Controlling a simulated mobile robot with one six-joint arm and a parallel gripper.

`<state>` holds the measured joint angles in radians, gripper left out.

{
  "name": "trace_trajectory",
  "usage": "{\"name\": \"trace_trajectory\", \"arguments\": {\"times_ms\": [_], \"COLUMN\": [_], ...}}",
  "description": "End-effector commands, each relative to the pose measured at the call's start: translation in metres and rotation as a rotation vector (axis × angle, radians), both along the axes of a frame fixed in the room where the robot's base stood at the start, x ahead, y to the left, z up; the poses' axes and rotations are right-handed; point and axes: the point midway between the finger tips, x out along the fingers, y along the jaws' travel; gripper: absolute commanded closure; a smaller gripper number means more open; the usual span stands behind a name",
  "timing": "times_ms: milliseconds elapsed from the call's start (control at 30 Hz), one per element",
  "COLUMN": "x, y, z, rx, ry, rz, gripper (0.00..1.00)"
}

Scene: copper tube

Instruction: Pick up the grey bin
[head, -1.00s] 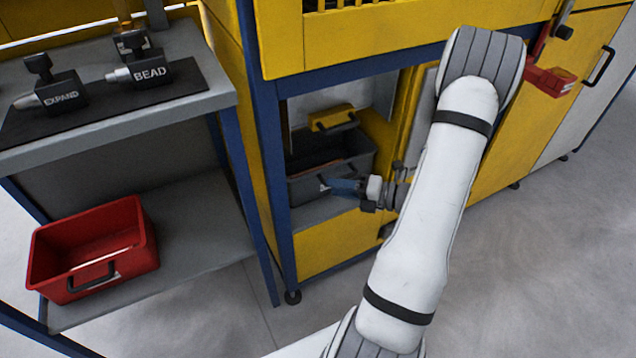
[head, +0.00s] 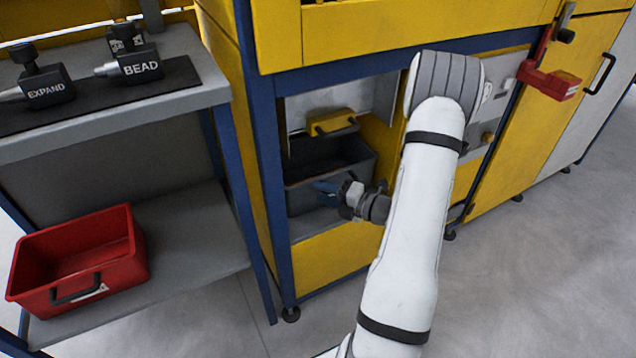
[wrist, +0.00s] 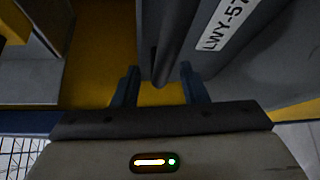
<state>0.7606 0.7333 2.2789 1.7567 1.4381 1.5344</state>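The grey bin (head: 305,198) stands in the open lower bay of the yellow and blue machine, its dark inside facing up. My gripper (head: 322,187) is at the front of the bin, partly hiding its front wall. In the wrist view the bin's grey wall (wrist: 265,50) fills the right side, with a white label reading "LWY-57". My gripper's two blue fingers (wrist: 160,88) are apart. A dark grey edge of the bin or its handle reaches down between them, with visible gaps to the fingers. I cannot tell whether it is handle or wall.
A yellow part with a dark handle (head: 332,122) hangs just above the bin. A blue frame post (head: 272,190) borders the bay on the left. A red bin (head: 80,262) sits on the grey cart's lower shelf (head: 195,235). The floor in front is clear.

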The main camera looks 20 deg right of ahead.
Motion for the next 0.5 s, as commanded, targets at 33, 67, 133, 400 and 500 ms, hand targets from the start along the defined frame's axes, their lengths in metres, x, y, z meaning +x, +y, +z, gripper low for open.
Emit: {"name": "trace_trajectory", "arguments": {"times_ms": [33,67,133,400,500], "x": [0.0,0.0,-0.0001,-0.0003,-0.0003], "y": [-0.0001,-0.0003,-0.0003,-0.0005,-0.0007], "z": [0.0004,0.0005,0.0006,0.0005,0.0004], "rx": [0.0,0.0,0.0,0.0,0.0], "ry": [0.0,0.0,0.0,0.0,0.0], "rz": [0.0,0.0,0.0,-0.001,-0.001], "gripper": [0.61,0.61,0.61,0.82,0.9]}}
